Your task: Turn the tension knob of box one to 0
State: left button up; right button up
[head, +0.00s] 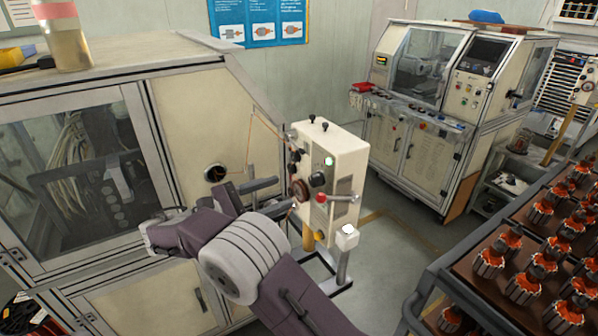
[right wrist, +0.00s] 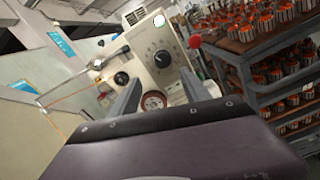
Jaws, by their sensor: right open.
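A cream tension box (head: 338,163) stands on a post in the middle of the head view. A black knob (head: 317,180) sits on its front. In the right wrist view the black knob (right wrist: 162,58) is in the middle of a scale on the box face (right wrist: 142,42); its exact reading is too small to tell. My right gripper (head: 278,195) is open, with its fingers pointing at the box. In the right wrist view the gripper (right wrist: 160,90) shows a finger on each side, and the knob lies beyond the fingertips, apart from them. My left gripper is not in view.
A brown-red wheel (head: 300,190) and a red ball-ended lever (head: 321,198) stick out of the box near my gripper. A wire (head: 250,135) runs to the machine at left. A rack of orange-wound armatures (head: 425,300) stands at right.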

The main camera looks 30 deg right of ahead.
aim_at(311, 182)
jog(key=d+p, duration=0.1)
jog(key=d, duration=0.2)
jog(key=d+p, duration=0.1)
jog(key=d, duration=0.2)
jog(key=d+p, duration=0.1)
jog(key=d, duration=0.1)
jog(key=shift+w+d, duration=0.25)
jog(key=shift+d, duration=0.15)
jog(key=shift+s+d, duration=0.1)
jog(key=shift+s+r, duration=0.2)
jog(key=shift+s, duration=0.15)
jog(key=shift+a, duration=0.2)
jog(key=shift+c, duration=1.2)
jog(key=shift+w+f, duration=0.1)
jog(key=shift+w, duration=0.05)
grip_shut()
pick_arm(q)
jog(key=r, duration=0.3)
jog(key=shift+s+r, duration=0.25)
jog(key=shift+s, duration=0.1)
